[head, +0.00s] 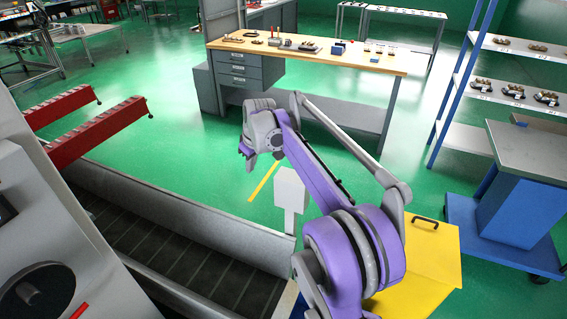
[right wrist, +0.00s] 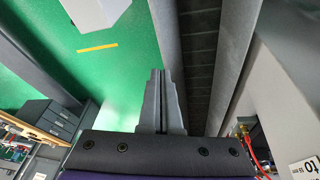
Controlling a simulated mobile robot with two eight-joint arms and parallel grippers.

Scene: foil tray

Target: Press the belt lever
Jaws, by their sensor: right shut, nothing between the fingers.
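The conveyor belt (head: 165,250) is a dark slatted band between grey side rails, running along the lower left of the head view. It also shows in the right wrist view (right wrist: 199,60). No part is clearly recognisable as the belt lever. A pale box on a short post (head: 290,188) stands by the belt's near end; a pale box also shows at the top of the right wrist view (right wrist: 92,20). My right gripper (head: 245,150) is held in the air beyond the belt's far rail; its fingers (right wrist: 160,72) are shut and empty. My left gripper is out of view.
A grey machine (head: 75,235) with a dark round knob (head: 38,290) and a small red part (head: 80,311) stands at lower left. Red racks (head: 100,127) lie beyond the belt. A yellow bin (head: 425,265) and blue cart (head: 510,210) stand right. Green floor is clear mid-view.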

